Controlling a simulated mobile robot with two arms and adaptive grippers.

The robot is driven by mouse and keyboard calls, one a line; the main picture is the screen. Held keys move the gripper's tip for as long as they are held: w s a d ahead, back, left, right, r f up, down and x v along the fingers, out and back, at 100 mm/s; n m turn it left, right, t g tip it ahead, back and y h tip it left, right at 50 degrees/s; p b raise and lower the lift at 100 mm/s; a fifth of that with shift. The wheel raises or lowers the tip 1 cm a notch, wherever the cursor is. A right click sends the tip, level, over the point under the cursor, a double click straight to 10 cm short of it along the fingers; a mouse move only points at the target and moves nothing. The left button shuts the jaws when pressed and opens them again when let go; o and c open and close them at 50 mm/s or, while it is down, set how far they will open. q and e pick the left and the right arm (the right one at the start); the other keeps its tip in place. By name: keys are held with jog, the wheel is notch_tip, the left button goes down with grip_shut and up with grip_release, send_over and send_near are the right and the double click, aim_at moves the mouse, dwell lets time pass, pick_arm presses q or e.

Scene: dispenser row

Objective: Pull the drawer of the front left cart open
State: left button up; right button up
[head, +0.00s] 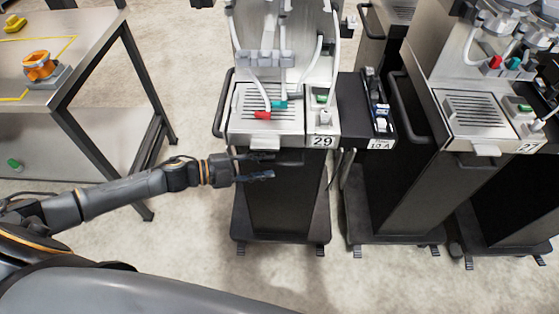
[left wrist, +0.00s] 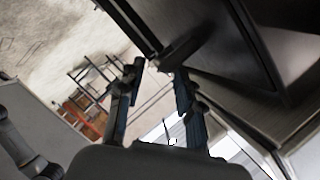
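The front left cart (head: 285,190), labelled 29, is a dark cart with a grey metal top. Its drawer (head: 285,125) has a slotted plate with red and teal pieces on it and a small pale pull tab (head: 264,142) at the front. My left gripper (head: 266,166) is just below the tab, in front of the dark cart face, with its fingers apart. In the left wrist view, its two fingers (left wrist: 160,72) are spread with nothing seen between them. Contact with the drawer cannot be told. My right gripper is out of view.
A metal table (head: 85,45) with an orange device (head: 40,66) stands at the left. A unit labelled 10 A (head: 380,142) and cart 27 (head: 490,160) stand to the right. Floor (head: 185,90) is clear between the table and cart 29.

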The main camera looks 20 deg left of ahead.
aim_at(273, 165)
pick_arm(q)
jog(key=shift+x, duration=2.3)
grip_shut()
